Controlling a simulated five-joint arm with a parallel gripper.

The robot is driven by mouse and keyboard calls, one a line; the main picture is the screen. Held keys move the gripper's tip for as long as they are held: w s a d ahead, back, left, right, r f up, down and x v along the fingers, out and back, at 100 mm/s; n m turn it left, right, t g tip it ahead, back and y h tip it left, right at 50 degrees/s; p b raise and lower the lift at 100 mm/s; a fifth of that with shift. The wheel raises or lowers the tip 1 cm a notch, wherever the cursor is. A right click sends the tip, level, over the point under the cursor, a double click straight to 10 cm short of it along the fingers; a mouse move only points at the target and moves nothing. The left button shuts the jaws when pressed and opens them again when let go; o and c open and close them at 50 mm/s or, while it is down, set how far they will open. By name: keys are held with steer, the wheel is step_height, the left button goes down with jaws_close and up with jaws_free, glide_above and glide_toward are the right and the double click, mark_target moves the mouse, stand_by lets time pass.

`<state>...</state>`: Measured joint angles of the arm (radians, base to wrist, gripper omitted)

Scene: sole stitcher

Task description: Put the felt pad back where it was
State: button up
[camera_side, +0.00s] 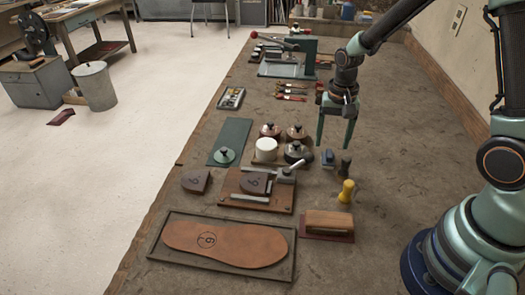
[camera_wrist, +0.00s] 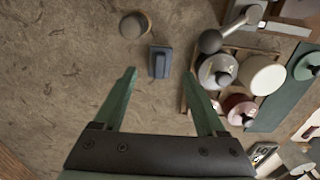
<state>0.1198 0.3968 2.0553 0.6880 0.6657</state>
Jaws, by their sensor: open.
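My gripper (camera_side: 335,142) is open and empty, hanging over the bench with its fingers pointing down; its two fingers also show in the wrist view (camera_wrist: 160,74). A small blue-grey block (camera_side: 328,158) stands on the bench just below the fingertips. In the wrist view this block (camera_wrist: 160,62) lies just past the gap between the fingers, apart from both. I cannot tell for sure whether it is the felt pad. A dark red flat pad (camera_side: 343,238) lies under a wooden block (camera_side: 328,222) at the front.
Several knobbed pots and a white cylinder (camera_side: 265,150) stand left of my gripper. A dark peg (camera_side: 345,166) and yellow-handled tool (camera_side: 347,190) stand nearby. A green mat (camera_side: 236,130) bears a knobbed teal piece (camera_side: 224,156).

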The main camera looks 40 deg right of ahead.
step_height(320, 180, up, 7)
step_height(320, 180, up, 7)
steer(key=n+t, duration=0.2)
steer(key=n, duration=0.2)
glide_above(330, 154)
steer(key=s+a, duration=0.2)
steer(key=s+a+r+n+t, duration=0.2)
steer(key=s+r+n+t, duration=0.1)
steer(key=s+r+n, duration=0.2)
steer(key=shift+s+a+t, duration=0.15)
steer(key=shift+s+t, duration=0.15)
steer(key=shift+s, duration=0.3)
